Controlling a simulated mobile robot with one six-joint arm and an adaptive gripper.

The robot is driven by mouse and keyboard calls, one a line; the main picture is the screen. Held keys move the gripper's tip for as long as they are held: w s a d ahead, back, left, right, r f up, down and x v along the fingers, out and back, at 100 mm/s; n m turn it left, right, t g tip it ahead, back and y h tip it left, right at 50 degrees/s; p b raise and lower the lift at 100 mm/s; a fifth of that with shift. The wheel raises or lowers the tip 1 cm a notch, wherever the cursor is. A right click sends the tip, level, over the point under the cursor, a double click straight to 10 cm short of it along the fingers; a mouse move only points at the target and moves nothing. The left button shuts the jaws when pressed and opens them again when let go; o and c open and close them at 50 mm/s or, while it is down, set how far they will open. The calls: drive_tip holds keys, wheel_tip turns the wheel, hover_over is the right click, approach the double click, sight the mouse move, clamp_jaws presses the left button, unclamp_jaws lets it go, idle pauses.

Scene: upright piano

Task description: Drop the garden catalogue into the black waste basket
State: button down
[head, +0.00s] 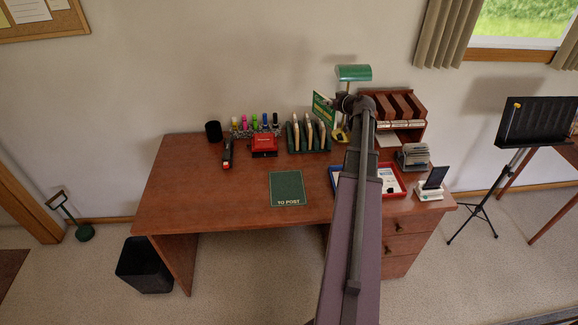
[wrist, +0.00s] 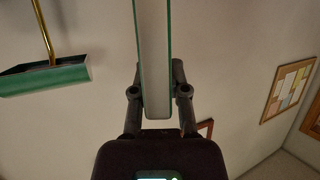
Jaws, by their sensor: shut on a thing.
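The garden catalogue (head: 322,110) is a green booklet with yellow lettering, held up above the back of the desk, right of its middle. In the wrist view its edge shows as a pale strip between green covers (wrist: 153,50). My gripper (head: 341,103) is shut on it, with one finger on each side in the wrist view (wrist: 158,92). My arm hides part of the gripper in the head view. The black waste basket (head: 146,264) stands on the floor at the left end of the desk, far from my gripper. Its inside looks dark.
The desk (head: 225,200) bears a green "TO POST" mat (head: 288,188), a letter rack (head: 308,135), a red box (head: 264,145), pens (head: 255,123) and a black cup (head: 214,131). A green lamp (head: 354,73) stands close to the catalogue. The desk's left front is clear.

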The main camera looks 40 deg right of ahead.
drive_tip(key=shift+w+a, duration=0.15)
drive_tip(key=shift+a+f, duration=0.2)
drive_tip(key=shift+f, duration=0.05)
drive_tip(key=s+a+f+n+y+b, duration=0.2)
drive_tip(key=s+a+f+b, duration=0.3)
drive_tip(key=a+f+b, duration=0.2)
drive_tip(key=s+a+f+n+y+b, duration=0.2)
drive_tip(key=s+a+f+b, duration=0.3)
drive_tip(key=f+b, duration=0.5)
drive_tip(key=a+b, duration=0.1)
drive_tip(key=a, duration=0.1)
drive_tip(key=shift+a+f+y, duration=0.3)
drive_tip(key=shift+a, duration=0.1)
drive_tip(key=w+d, duration=0.4)
drive_tip(key=w, duration=0.2)
drive_tip(key=w+d+f+b, duration=0.1)
drive_tip(key=w+d, duration=0.2)
drive_tip(key=w, duration=0.3)
drive_tip(key=shift+w+d+f+b, duration=0.2)
drive_tip(key=shift+w+d+b, duration=0.1)
drive_tip(key=shift+d, duration=0.05)
